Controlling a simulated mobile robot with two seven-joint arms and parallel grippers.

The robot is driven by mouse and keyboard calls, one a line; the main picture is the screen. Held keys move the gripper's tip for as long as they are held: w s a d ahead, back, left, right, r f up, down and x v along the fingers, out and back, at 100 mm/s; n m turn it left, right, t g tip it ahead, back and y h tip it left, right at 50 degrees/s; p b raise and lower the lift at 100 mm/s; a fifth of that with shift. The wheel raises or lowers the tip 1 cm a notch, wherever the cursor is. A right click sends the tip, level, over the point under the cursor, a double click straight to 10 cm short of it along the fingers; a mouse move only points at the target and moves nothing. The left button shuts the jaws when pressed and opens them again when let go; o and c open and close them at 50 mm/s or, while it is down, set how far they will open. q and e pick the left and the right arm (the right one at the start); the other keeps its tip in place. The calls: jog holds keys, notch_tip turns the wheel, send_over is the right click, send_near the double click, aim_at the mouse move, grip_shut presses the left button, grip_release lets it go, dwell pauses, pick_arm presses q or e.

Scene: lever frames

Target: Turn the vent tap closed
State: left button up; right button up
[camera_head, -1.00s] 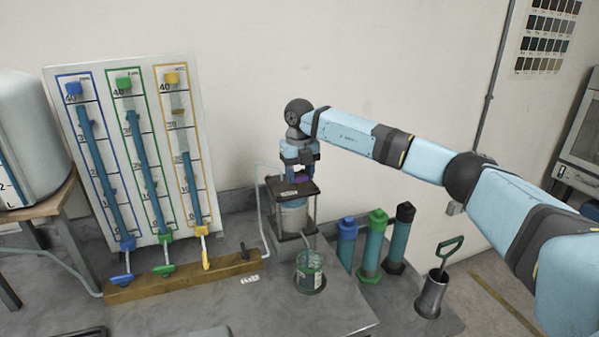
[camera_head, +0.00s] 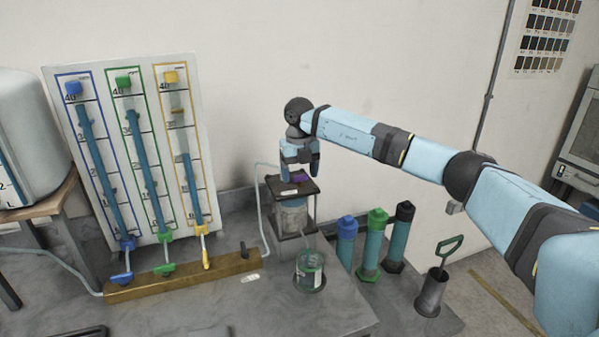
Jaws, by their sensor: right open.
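A small purple part (camera_head: 300,178), perhaps the vent tap's handle, sits on the dark lid (camera_head: 283,188) of a small vessel stand. My right gripper (camera_head: 300,174) is open just above the lid, pointing down. Its two fingers are apart on the left and right of the purple part; whether they touch it I cannot tell. The gripper partly hides the purple part, so its angle is unclear. My left gripper is not in view.
A gauge board (camera_head: 140,150) with blue, green and yellow tubes stands left. A glass jar (camera_head: 310,272) stands in front of the vessel stand. Capped blue, green and black cylinders (camera_head: 372,240) and a scoop in a metal cup (camera_head: 432,292) are to the right.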

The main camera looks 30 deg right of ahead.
notch_tip(320, 180, up, 14)
jog(key=b, duration=0.1)
jog(key=shift+f, duration=0.1)
dwell(0.6)
